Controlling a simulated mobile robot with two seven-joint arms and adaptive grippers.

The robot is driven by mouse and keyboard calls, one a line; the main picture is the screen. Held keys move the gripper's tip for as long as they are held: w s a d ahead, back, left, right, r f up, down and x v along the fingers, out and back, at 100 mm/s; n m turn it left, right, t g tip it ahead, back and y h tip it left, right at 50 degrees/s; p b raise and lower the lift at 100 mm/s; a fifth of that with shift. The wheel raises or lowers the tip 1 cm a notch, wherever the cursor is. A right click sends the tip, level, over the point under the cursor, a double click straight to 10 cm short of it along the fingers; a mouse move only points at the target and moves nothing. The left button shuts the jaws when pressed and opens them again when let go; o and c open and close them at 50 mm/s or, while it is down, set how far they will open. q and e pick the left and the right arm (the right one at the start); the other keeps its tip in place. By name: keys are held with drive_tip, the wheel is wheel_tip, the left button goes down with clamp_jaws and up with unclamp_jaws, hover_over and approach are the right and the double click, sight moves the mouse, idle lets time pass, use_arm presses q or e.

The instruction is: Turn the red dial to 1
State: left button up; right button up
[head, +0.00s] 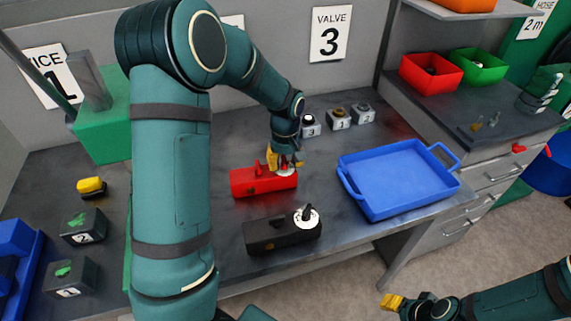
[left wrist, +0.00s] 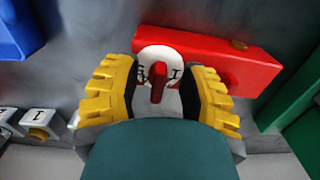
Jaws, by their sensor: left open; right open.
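The red dial's box (head: 262,183) lies on the grey bench in the head view. In the left wrist view, the red box (left wrist: 225,58) carries a white disc (left wrist: 158,52) with a red knob (left wrist: 157,84). A 1 shows on the disc right of the knob, and another mark shows on its left. The knob stands roughly upright in that picture, between the marks. My left gripper (head: 286,162) is over the disc, open, its yellow fingers (left wrist: 159,88) on either side of the knob with gaps. My right gripper (head: 404,302) is open and empty, off the bench's front.
A black box (head: 265,234) with a white dial and black knob (head: 306,216) sits in front of the red box. A blue tray (head: 398,184) lies to the right. Small numbered blocks (head: 339,119) stand behind. A yellow object (head: 91,187) and blocks 2 and 1 are left.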

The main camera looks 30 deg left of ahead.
use_arm(q)
drive_tip(key=shift+f, duration=0.3)
drive_tip(key=shift+c, duration=0.4)
clamp_jaws()
